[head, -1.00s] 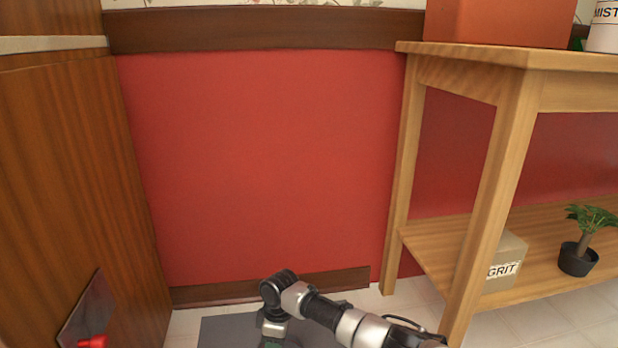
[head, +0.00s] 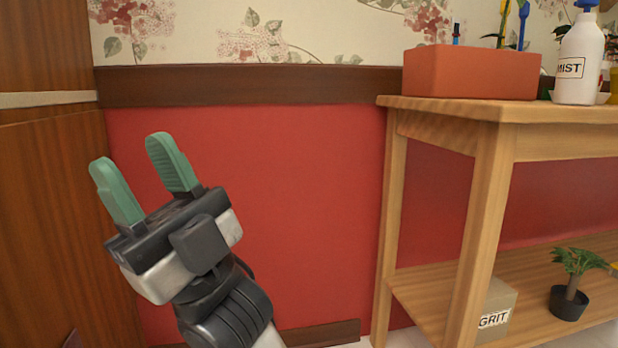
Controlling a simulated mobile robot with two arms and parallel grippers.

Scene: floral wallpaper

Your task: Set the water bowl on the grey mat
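The water bowl is not in view. The grey mat is not in view now; the floor where a grey patch showed earlier is below the picture.
A wooden shelf table (head: 440,105) stands at the right. It bears a terracotta box (head: 470,73) and a MIST spray bottle (head: 578,65). Its lower shelf holds a GRIT box (head: 496,312) and a potted plant (head: 570,300). A wooden cabinet (head: 50,220) stands at the left.

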